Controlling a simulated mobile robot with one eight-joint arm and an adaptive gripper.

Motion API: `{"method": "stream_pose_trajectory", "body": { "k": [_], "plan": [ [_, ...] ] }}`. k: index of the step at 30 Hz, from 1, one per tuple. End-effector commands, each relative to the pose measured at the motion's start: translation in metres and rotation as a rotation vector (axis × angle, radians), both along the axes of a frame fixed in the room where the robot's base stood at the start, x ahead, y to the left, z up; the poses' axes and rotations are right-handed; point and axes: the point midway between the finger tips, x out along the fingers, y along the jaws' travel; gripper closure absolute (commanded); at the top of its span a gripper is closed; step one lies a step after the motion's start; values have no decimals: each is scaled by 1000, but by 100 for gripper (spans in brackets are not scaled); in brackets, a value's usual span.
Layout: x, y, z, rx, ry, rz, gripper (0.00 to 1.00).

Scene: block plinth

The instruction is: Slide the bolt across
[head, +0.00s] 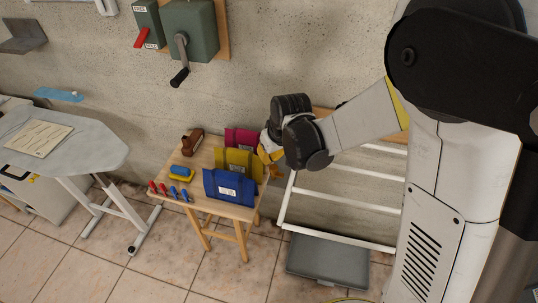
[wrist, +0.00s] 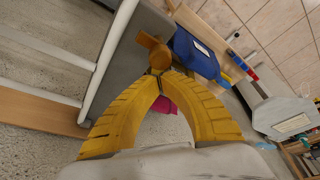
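No bolt can be made out for certain in either view. My gripper (head: 268,160) is at the right end of the small wooden table in the head view, partly hidden by my arm. In the wrist view its two yellow fingers (wrist: 158,74) curve inward and their tips meet. An orange-brown piece (wrist: 153,50) shows just beyond the tips. I cannot tell whether it touches them or what it is.
A wooden table (head: 233,209) holds blue (head: 222,190), yellow (head: 228,160) and crimson (head: 240,138) bags and several small tools. A white railed frame (head: 345,199) stands to its right. An ironing-board-like table (head: 95,150) is left.

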Motion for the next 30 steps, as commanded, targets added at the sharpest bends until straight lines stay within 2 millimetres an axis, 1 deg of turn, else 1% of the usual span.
{"method": "stream_pose_trajectory", "body": {
  "k": [5,10,13,24,26,30],
  "plan": [
    [-1,-3,0,0,0,-1,100],
    [-8,-26,-1,0,0,-4,100],
    [-12,-35,0,0,0,-2,100],
    [-11,-33,0,0,0,0,100],
    [-7,-32,0,0,0,0,100],
    [7,-27,1,-1,1,0,100]
  ]
}}
